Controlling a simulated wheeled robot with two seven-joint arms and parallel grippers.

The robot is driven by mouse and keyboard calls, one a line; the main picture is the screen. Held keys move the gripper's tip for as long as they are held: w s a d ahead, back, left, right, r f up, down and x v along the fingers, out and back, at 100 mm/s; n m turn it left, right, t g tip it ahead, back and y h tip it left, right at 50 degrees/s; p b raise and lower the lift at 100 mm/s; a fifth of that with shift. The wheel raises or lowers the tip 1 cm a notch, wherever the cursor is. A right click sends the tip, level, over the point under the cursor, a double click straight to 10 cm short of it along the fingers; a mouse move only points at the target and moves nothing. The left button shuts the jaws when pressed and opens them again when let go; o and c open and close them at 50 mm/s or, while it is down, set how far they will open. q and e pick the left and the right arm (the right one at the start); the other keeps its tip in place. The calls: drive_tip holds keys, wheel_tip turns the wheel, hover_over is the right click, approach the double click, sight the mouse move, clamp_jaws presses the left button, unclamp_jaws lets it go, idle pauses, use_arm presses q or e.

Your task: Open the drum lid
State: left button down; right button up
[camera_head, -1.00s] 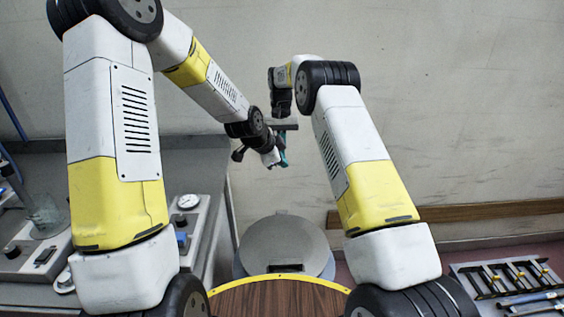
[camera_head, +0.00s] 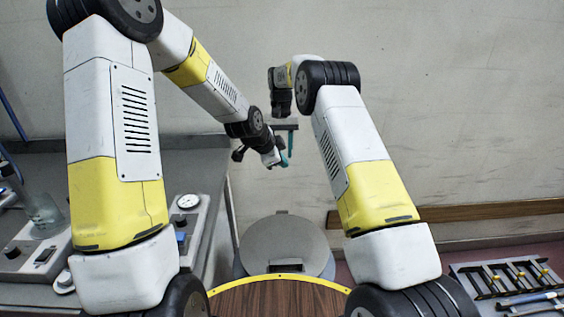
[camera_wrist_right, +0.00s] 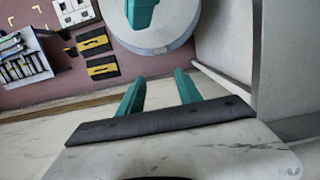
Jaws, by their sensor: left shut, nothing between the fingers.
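The drum (camera_head: 240,268) stands at the lower middle of the head view. Its round grey lid (camera_head: 284,240) lies flat on top, with a dark handle (camera_head: 285,268) at the near edge. My left gripper (camera_head: 283,161) is shut and empty, in the air above the far side of the lid. Its teal tip (camera_wrist_right: 142,12) overlaps the lid (camera_wrist_right: 178,22) at the top of the right wrist view. My right gripper (camera_head: 290,141) hangs close beside the left one. In the right wrist view its two teal fingers (camera_wrist_right: 159,78) stand apart with nothing between them.
A wooden surface with a yellow rim (camera_head: 280,298) lies in front of the drum. A tool rack (camera_head: 508,278) lies at lower right. A wooden rail (camera_head: 480,211) runs along the back wall.

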drive_tip(key=o, duration=1.2)
drive_tip(key=shift+c, duration=0.2)
